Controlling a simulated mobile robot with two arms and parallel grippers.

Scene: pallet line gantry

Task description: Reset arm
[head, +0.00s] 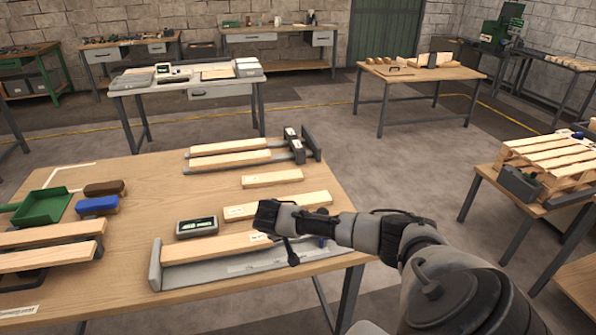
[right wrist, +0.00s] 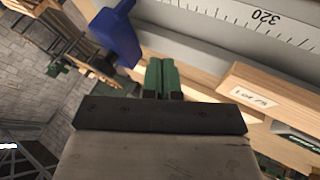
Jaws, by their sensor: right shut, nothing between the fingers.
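My right arm comes in from the right in the head view. Its dark gripper end (head: 268,218) is over the front right of the wooden table (head: 130,215), above the grey measuring fixture (head: 215,270). In the right wrist view the green fingers (right wrist: 162,76) are together with nothing between them. Behind them a blue part (right wrist: 115,35) and a ruler scale marked 320 (right wrist: 262,22) show. A labelled wooden board (right wrist: 250,92) is to the right of the fingers. The fingers are too small to make out in the head view. My left gripper is out of view.
Wooden boards (head: 272,178), a small display box (head: 197,226), a green dustpan (head: 42,206) and a blue-backed brush (head: 97,206) lie on the table. A pallet (head: 553,158) stands on the bench at right. Open floor lies beyond the table.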

